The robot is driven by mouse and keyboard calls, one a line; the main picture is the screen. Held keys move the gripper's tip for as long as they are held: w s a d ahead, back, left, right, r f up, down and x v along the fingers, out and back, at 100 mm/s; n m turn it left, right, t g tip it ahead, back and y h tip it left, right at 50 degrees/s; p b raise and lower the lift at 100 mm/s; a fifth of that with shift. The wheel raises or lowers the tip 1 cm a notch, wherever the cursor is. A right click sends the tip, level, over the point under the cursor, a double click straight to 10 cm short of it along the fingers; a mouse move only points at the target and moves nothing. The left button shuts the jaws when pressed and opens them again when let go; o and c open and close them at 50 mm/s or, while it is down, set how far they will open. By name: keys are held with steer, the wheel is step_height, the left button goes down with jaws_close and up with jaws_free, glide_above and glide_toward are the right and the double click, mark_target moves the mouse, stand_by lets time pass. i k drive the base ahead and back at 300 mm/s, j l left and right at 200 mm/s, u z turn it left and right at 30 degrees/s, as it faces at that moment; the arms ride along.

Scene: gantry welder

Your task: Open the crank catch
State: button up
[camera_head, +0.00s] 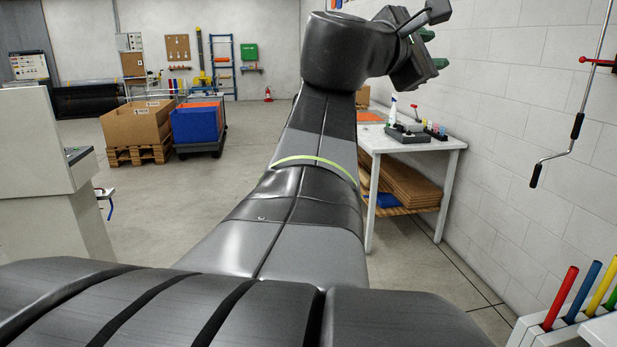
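A grey crank rod (591,75) with black grips hangs along the white wall at the right, its bent lower end reaching down and left. A small red catch (597,62) sits at the rod's upper part, at the right picture edge. It appears to hold the rod, but its fine detail is too small to tell. My gripper (434,49) is at the top middle, left of the crank and apart from it. Its two green fingertips show with a gap between them and nothing in it. The rest of its fingers is hidden behind its dark body.
A white workbench (452,142) with a spray bottle (392,111) and small items stands against the wall. A rack (557,332) with coloured handles is at the lower right. A pale machine cabinet (50,200) stands at the left.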

mark_target(582, 59)
steer(key=i+l+z, duration=0.2)
steer(key=i+z, duration=0.2)
steer(key=i, duration=0.25)
steer(key=i+z, duration=0.35)
steer(key=i, duration=0.25)
steer(key=i+j+z, duration=0.2)
steer(key=i+z, duration=0.2)
steer(key=i, duration=0.25)
steer(key=i+z, duration=0.15)
steer(key=i, duration=0.4)
steer(key=i+z, duration=0.2)
steer(key=i, duration=0.35)
steer(key=i+j+z, duration=0.15)
steer(key=i, duration=0.4)
